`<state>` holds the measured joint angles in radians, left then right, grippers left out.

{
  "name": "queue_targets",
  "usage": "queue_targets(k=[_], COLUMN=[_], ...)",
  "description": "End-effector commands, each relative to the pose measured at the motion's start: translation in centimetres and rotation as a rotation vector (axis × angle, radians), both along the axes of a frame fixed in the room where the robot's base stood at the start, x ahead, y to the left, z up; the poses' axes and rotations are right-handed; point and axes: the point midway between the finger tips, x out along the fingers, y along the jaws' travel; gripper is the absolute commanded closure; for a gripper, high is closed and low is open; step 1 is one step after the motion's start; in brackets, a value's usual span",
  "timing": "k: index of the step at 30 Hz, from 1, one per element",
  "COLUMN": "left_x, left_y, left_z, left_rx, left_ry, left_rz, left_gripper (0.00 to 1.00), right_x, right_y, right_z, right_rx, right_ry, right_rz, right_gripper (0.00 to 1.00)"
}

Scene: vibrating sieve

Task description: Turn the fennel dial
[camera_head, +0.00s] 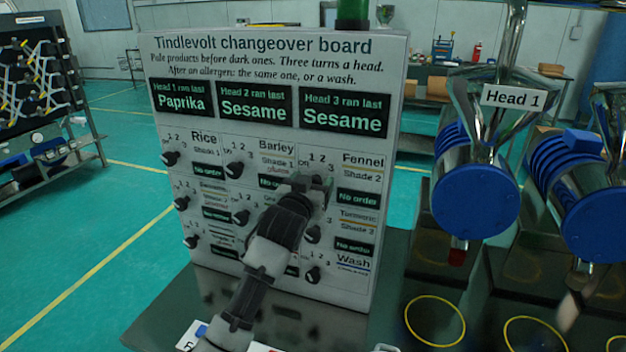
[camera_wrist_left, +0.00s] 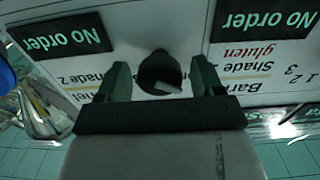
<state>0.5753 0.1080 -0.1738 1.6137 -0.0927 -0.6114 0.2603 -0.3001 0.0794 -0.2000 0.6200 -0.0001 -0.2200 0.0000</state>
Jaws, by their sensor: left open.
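The fennel dial (camera_wrist_left: 160,72) is a dark round knob on the pale changeover board (camera_head: 280,50). In the left wrist view, which is upside down, it sits between the two fingers of my left gripper (camera_wrist_left: 161,75). The gripper is open, with a visible gap on each side of the knob. In the head view my left gripper (camera_head: 310,185) is at the board beside the Fennel label (camera_head: 363,160) and largely hides the dial. The dial's exact setting is hard to read. The Fennel display (camera_head: 358,197) shows "No order". My right gripper is not in view.
Other dials surround it: rice (camera_head: 170,158), barley (camera_head: 234,169), turmeric (camera_head: 312,234) and wash (camera_head: 313,275). Displays above read Paprika (camera_head: 181,103), Sesame (camera_head: 254,106) and Sesame (camera_head: 343,115). Blue-ended sieve heads (camera_head: 476,200) stand right of the board.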

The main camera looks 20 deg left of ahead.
Motion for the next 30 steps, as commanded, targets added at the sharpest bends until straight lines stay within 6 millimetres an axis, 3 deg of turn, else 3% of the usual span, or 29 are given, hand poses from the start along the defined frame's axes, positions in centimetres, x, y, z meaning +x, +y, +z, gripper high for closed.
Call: queue_targets(k=[11, 21, 30], left_x=[0.52, 0.50, 0.51], left_y=[-0.03, -0.02, -0.01], left_z=[-0.06, -0.06, 0.03], left_rx=[0.000, 0.000, 0.049], left_ry=[0.001, 0.001, 0.000], left_rz=[0.000, 0.000, 0.000], left_gripper=[0.33, 0.79, 0.79], right_x=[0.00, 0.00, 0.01], right_y=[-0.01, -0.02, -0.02], right_z=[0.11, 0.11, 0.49], right_rx=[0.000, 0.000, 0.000], right_ry=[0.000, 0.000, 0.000], right_rz=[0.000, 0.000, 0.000], right_gripper=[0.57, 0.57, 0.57])
